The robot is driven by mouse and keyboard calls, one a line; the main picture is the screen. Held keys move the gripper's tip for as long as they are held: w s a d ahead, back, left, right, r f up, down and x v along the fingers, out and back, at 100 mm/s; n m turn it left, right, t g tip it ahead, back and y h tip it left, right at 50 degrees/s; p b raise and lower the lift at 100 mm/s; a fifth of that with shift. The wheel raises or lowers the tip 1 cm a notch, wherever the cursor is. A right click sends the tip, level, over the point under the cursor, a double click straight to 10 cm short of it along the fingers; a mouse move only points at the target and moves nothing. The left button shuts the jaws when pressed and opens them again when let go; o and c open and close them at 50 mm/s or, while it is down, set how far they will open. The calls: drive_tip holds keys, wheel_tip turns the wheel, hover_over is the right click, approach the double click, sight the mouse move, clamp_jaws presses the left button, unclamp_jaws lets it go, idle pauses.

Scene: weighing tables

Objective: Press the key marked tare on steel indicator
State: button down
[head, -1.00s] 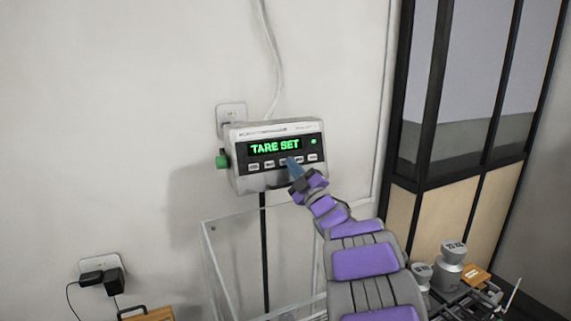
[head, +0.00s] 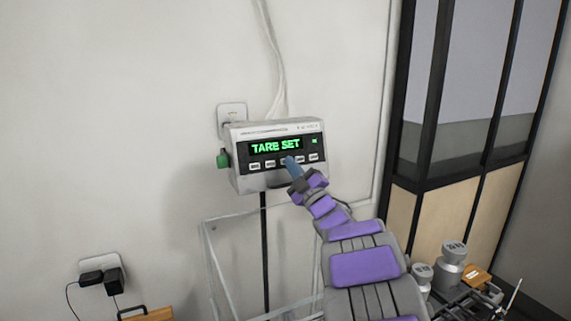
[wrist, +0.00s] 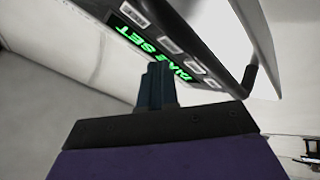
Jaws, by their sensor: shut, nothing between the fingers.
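The steel indicator (head: 240,180) is mounted on a black post against the wall, with a green knob on its left side. Its lit green display (head: 275,145) reads "TARE SET". A row of several small pale keys runs below the display; their labels are too small to read. My gripper (head: 292,165) is shut and empty, its blue fingertips at the key row, right of the middle, hiding part of a key there. I cannot tell whether the tips touch it. In the wrist view the shut fingers (wrist: 156,85) point up beside the display and keys (wrist: 195,67).
A clear-walled box (head: 213,255) stands below the indicator. Metal weights (head: 452,262) stand at the lower right. A black-framed glazed partition (head: 425,120) is to the right. A wall socket with plugs (head: 100,275) is at the lower left.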

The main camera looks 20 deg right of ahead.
drive_tip(key=shift+s, duration=0.1)
drive_tip(key=s, duration=0.2)
drive_tip(key=s+r, duration=0.1)
drive_tip(key=s, duration=0.1)
drive_tip(key=shift+s+d+r, duration=0.1)
drive_tip(key=shift+s+r, duration=0.05)
drive_tip(key=shift+s, duration=0.15)
drive_tip(key=shift+s, duration=0.1)
idle(0.8)
